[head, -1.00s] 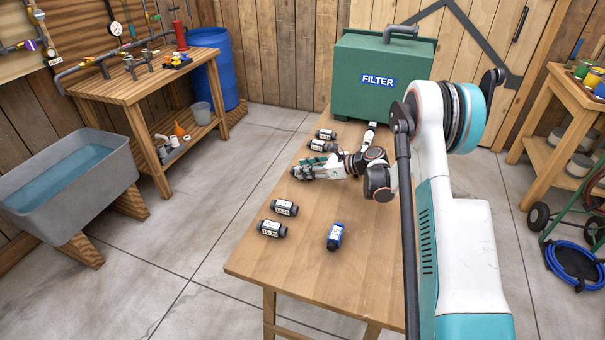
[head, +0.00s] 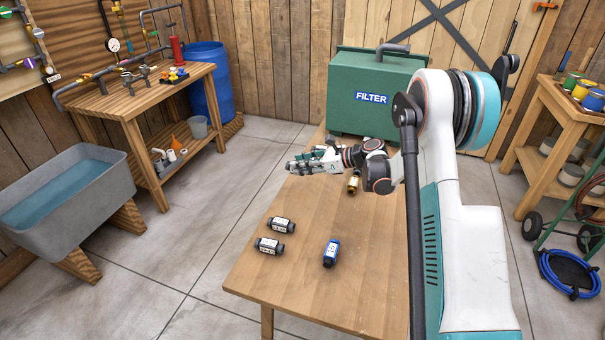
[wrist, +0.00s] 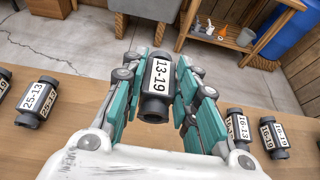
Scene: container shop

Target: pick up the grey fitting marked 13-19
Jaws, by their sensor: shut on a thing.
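The grey fitting marked 13-19 (wrist: 157,88) is dark grey with a white label, and it sits between my fingers in the wrist view. My gripper (wrist: 158,84) is shut on its sides, with the label facing the camera. In the head view my gripper (head: 299,165) is above the far left part of the wooden table (head: 300,290). The held fitting is hard to make out there among the fingers.
Other dark fittings lie on the table: one marked 25-13 (wrist: 38,102), one marked 16-13 (wrist: 237,128) and another at its right (wrist: 273,137). A blue fitting (head: 331,253) and a brass-coloured one (head: 353,183) stand apart. The green filter box (head: 374,98) is at the back.

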